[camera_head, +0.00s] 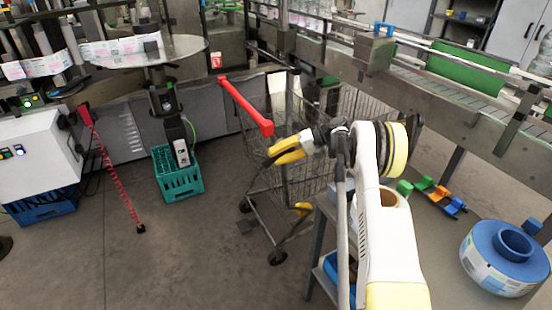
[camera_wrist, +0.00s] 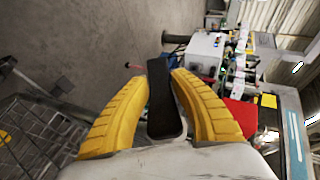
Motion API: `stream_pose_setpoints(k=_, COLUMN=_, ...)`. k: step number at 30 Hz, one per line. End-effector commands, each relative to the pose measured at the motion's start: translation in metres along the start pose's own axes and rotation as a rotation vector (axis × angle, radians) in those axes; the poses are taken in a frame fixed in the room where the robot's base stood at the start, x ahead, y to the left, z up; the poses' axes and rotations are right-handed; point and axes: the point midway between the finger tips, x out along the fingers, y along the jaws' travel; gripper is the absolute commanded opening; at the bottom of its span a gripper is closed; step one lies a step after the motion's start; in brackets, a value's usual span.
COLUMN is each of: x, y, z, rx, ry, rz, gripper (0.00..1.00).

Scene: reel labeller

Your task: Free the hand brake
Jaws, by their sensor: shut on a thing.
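My gripper (camera_head: 273,156) has yellow fingers and is beside the wire cart (camera_head: 290,180), a little below the end of its red handle (camera_head: 247,108). In the wrist view the two fingers (camera_wrist: 160,85) close on a long black piece (camera_wrist: 158,85), like a lever or grip. Its far end sticks out between the fingertips. I cannot tell for sure that this is the hand brake, or how it joins the cart. In the head view the fingers hide most of it.
A teal crate (camera_head: 180,188) stands on the floor left of the cart. A red coiled cord (camera_head: 122,180) hangs at the left. The conveyor (camera_head: 480,88) runs behind.

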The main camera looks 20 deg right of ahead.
Motion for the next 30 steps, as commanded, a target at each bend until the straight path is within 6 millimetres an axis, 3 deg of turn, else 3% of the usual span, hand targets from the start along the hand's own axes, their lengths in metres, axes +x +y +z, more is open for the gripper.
stream_pose_setpoints(k=8, x=0.0008, y=-0.0009, z=-0.0001, rx=0.000, ry=-0.001, rz=-0.001, gripper=0.00)
stream_pose_setpoints(k=9, x=0.0008, y=-0.0009, z=-0.0001, rx=0.000, ry=-0.001, rz=-0.001, gripper=0.41)
stream_pose_setpoints(k=10, x=0.0008, y=-0.0009, z=-0.0001, rx=0.000, ry=-0.001, rz=-0.001, gripper=0.50)
stream_pose_setpoints(k=11, x=0.0007, y=-0.0008, z=-0.0001, rx=0.000, ry=-0.001, rz=-0.001, gripper=0.53)
stream_pose_setpoints(k=23, x=-0.0003, y=-0.0007, z=-0.0002, rx=-0.016, ry=-0.001, rz=0.038, gripper=0.53)
stream_pose_setpoints(k=30, x=-0.0030, y=0.0072, z=-0.0011, rx=-0.129, ry=-0.002, rz=0.306, gripper=0.53)
